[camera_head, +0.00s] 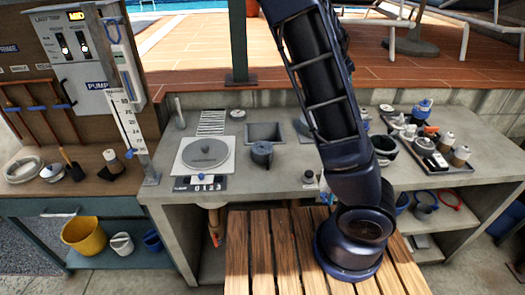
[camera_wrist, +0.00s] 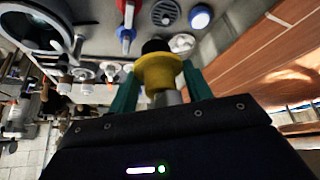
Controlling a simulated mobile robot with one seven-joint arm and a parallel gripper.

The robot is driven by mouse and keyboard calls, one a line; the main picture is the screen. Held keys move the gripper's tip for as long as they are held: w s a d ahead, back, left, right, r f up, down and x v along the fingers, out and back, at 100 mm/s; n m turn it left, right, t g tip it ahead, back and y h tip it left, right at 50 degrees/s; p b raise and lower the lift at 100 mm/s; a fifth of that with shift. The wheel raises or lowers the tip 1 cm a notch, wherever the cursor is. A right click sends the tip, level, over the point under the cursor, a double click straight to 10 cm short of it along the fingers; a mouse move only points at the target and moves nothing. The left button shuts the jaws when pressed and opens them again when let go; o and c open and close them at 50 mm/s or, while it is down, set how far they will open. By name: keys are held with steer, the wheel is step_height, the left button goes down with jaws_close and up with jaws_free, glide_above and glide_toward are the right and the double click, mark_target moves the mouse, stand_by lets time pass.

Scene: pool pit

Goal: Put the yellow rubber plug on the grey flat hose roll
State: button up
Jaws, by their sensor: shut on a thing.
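In the wrist view, my gripper (camera_wrist: 160,88) has its two teal fingers closed on the yellow rubber plug (camera_wrist: 160,72). The plug has a wide round yellow flange, and a grey part shows below it between the fingers. A black round thing (camera_wrist: 155,46) shows just beyond the plug; I cannot tell whether they touch. In the head view, my arm hides the gripper and the plug. A dark grey round roll (camera_head: 262,152), which looks like the flat hose roll, sits on the concrete counter left of my arm. I cannot identify it surely in the wrist view.
The concrete counter (camera_head: 270,185) also bears a round grey lid on a square plate (camera_head: 205,153) and a recessed basin (camera_head: 265,132). A tray with several fittings (camera_head: 436,160) is at the right. A slatted wooden surface (camera_head: 262,255) is in front.

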steer(key=s+a, duration=0.2)
steer(key=a, duration=0.8)
step_height(320, 180, up, 4)
steer(key=m+g, duration=0.2)
steer(key=m, duration=0.2)
glide_above(270, 149)
steer(key=a, duration=0.3)
steer(key=shift+h, duration=0.3)
steer(key=f, duration=1.8)
steer(key=shift+s+f, duration=0.2)
steer(key=shift+f, duration=0.2)
steer(key=shift+f, duration=0.1)
steer(key=o, duration=0.7)
steer(key=shift+o, duration=1.4)
